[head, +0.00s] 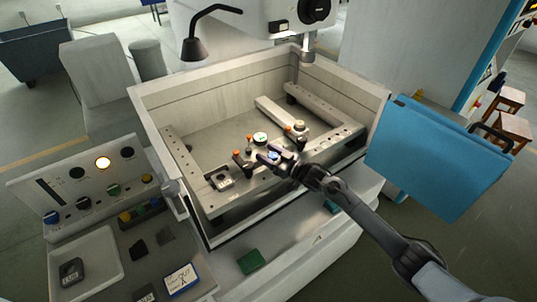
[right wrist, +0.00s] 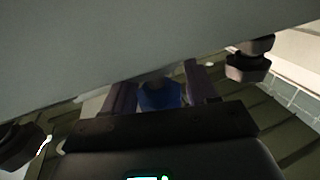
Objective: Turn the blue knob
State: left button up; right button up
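A blue knob (head: 273,156) sits at the front inner side of the machine's tank, in line with my right gripper. My right gripper (head: 272,155) reaches in over the tank's front wall, with its dark purple fingers on either side of the knob. In the right wrist view the blue knob (right wrist: 161,97) fills most of the gap between the two fingers (right wrist: 160,92). I cannot tell whether the fingers press on it or only stand around it. The knob's lower part is hidden. My left gripper is not in view.
The open tank (head: 205,85) holds metal rails and clamps with orange-topped posts (head: 238,154). A control panel (head: 85,190) with several knobs and a lit lamp stands at the left. A blue panel (head: 440,155) is at the right. A black lamp (head: 195,48) hangs at the back.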

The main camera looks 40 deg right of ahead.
jog(key=shift+o, duration=0.5)
jog(key=shift+s, duration=0.1)
jog(key=shift+s+d, duration=0.1)
jog(key=shift+s, duration=0.2)
jog(key=v, duration=1)
jog(key=shift+p, duration=0.4)
dwell(0.4)
jog(key=shift+r, duration=0.1)
